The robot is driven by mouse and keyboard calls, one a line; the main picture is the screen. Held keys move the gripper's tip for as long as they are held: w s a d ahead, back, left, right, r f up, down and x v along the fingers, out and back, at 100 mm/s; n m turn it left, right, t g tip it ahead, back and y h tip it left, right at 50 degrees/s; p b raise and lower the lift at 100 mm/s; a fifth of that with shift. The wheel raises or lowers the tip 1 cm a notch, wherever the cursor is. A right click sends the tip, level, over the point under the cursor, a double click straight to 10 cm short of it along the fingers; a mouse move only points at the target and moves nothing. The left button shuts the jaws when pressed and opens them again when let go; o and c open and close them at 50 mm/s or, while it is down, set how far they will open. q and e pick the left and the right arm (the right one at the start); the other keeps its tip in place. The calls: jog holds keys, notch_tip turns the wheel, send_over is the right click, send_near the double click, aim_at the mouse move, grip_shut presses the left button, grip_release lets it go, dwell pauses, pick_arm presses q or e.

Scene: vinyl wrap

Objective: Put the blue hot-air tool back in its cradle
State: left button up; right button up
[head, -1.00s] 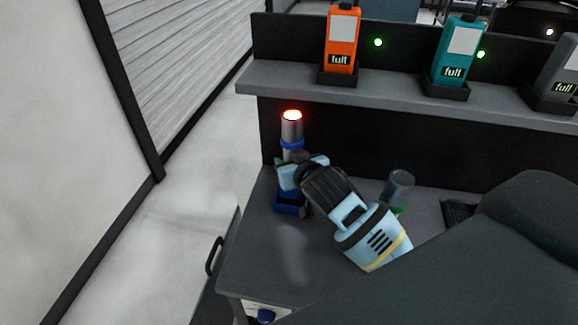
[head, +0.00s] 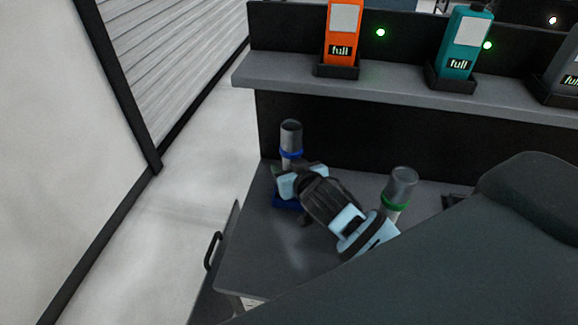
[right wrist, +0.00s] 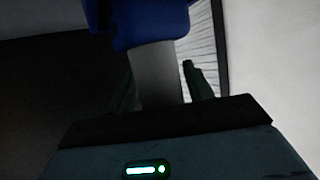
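The blue hot-air tool (head: 291,135), a grey cylinder with a blue ring, stands upright at the left end of the bench. Its nozzle is dark. My right gripper (head: 291,175) is at its body, just below the blue ring. In the right wrist view, the tool's grey barrel (right wrist: 156,75) stands between my two dark fingers (right wrist: 160,85), close against their tips, and a blue part fills the top. The blue cradle (head: 286,202) is directly below the tool, partly hidden by my gripper. Whether the tool is fully seated is hidden. My left gripper is not in view.
A similar tool with a green ring (head: 400,187) stands to the right, close to my right wrist. The shelf (head: 400,93) above carries an orange unit (head: 343,30) and a teal unit (head: 463,40). The bench front (head: 270,265) is clear.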

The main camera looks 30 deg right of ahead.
jog(key=shift+o, duration=0.6)
jog(key=shift+r, duration=0.1)
jog(key=shift+r, duration=0.25)
jog(key=shift+s, duration=0.35)
jog(key=v, duration=1.1)
jog(key=shift+s+a, duration=0.1)
jog(key=shift+s, duration=0.1)
